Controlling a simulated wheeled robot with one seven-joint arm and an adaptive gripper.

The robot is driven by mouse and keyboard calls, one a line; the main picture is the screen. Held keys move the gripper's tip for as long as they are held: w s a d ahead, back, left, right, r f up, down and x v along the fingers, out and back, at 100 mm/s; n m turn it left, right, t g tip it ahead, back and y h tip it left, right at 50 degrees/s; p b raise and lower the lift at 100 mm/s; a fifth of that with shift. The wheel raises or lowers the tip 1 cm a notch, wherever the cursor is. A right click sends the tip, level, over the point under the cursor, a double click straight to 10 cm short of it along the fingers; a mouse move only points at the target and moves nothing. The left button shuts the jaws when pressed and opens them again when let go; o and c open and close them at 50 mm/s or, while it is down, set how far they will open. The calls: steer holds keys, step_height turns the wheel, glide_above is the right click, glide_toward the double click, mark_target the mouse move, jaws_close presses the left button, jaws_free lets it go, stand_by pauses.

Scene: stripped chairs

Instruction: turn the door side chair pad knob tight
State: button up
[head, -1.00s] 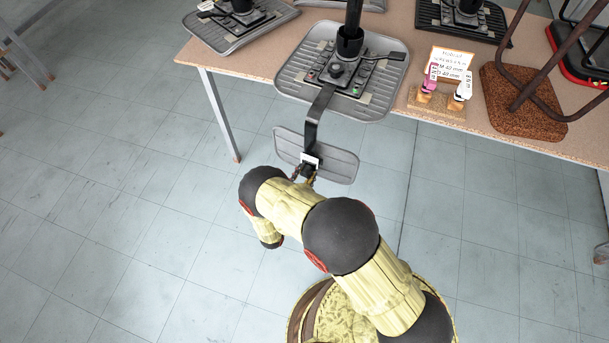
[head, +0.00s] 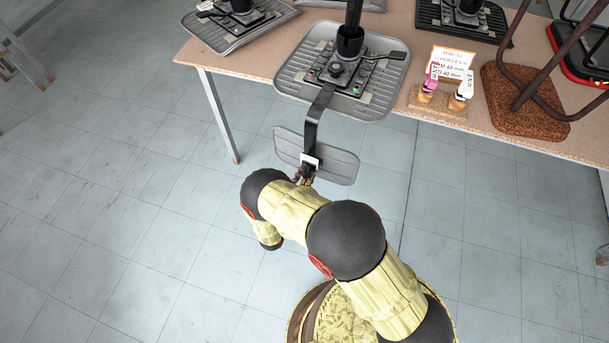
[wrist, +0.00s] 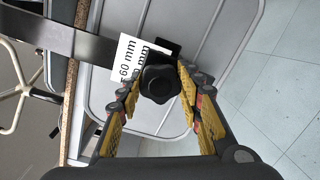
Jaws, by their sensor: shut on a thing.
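A grey chair seat (head: 290,75) lies underside up on the table, with a black bracket (head: 313,120) running from it past the edge. The bracket carries a grey pad (head: 339,165), which also fills much of the wrist view (wrist: 210,50). In the wrist view a black lobed knob (wrist: 160,84) sits on the bracket at the pad, beside a white "60 mm" tag (wrist: 128,52). My gripper (head: 305,178) is at the knob, its yellow fingers on either side and shut on it. The head view hides the knob behind the gripper.
The tiled floor (head: 130,220) left of my arm is clear.

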steer(key=o, duration=1.2)
steer(key=v, duration=1.2)
